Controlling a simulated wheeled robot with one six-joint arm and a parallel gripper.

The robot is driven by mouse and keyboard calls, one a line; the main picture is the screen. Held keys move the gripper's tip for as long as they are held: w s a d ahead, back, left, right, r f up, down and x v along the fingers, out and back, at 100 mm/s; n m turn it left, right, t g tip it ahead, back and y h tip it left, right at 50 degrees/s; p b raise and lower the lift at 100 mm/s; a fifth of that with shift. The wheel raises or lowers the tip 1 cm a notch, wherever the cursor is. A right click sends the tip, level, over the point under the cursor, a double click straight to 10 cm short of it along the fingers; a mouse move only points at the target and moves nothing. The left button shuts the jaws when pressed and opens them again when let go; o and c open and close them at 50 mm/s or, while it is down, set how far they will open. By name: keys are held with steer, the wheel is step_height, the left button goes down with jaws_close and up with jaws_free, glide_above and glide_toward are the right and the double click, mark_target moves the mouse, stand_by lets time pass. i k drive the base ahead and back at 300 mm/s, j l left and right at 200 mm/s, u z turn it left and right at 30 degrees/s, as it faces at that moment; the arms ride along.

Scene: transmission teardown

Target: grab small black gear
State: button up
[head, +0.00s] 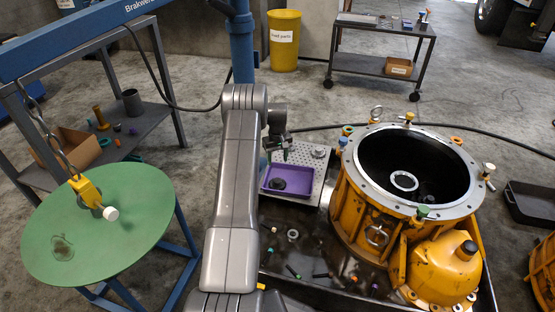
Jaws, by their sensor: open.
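The tray rests on a perforated metal plate (306,172) in the middle of the view. My gripper (279,152) is open and above the far side of the tray, pointing down. It looks apart from the dark round part, but the exact height gap is hard to tell. My arm comes up from the bottom and hides the area left of the tray.
A large orange transmission housing (350,205) stands right of the tray. Several small coloured pins and a ring (293,234) lie on the dark bench in front. A green round table (135,205) with a hanging yellow hook (86,191) is at left.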

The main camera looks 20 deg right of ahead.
mark_target(429, 199)
steer(key=k+j+z, duration=0.15)
steer(key=j+z, duration=0.25)
steer(key=k+j+z, duration=0.2)
steer(key=j+z, duration=0.2)
steer(key=k+j+z, duration=0.25)
steer(key=z, duration=0.15)
steer(key=i+l+z, duration=0.2)
steer(key=z, duration=0.15)
steer(key=i+l+z, duration=0.1)
steer(key=i+z, duration=0.65)
steer(key=k+l, duration=0.05)
steer(key=k, duration=0.05)
